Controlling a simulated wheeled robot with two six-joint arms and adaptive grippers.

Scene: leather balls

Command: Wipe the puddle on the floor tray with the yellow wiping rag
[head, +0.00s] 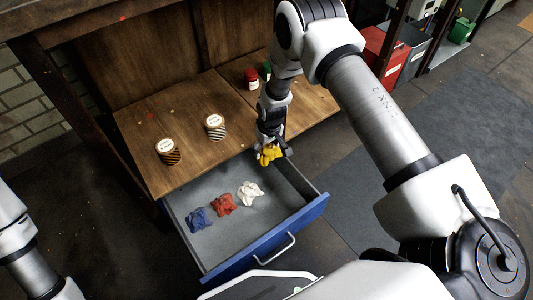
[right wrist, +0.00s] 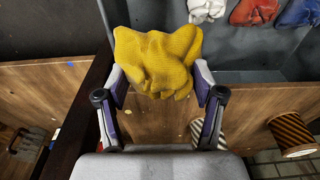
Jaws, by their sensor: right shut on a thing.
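The yellow wiping rag (head: 269,153) is crumpled and held in my right gripper (head: 271,147), over the back right part of an open blue drawer (head: 290,226). In the right wrist view the rag (right wrist: 158,62) sits between the two fingers of my right gripper (right wrist: 160,88), which are shut on it. It looks lifted clear of the surfaces below. The puddle and the floor tray do not show in either view. My left arm shows at the left edge of the head view, but its gripper is not in view.
In the drawer lie a blue rag (head: 198,219), a red rag (head: 224,204) and a white rag (head: 250,193). Two striped spools (head: 168,151) and (head: 215,127) and a red jar (head: 251,79) stand on the wooden shelf (head: 150,125). Red and grey bins (head: 385,55) stand at the back right.

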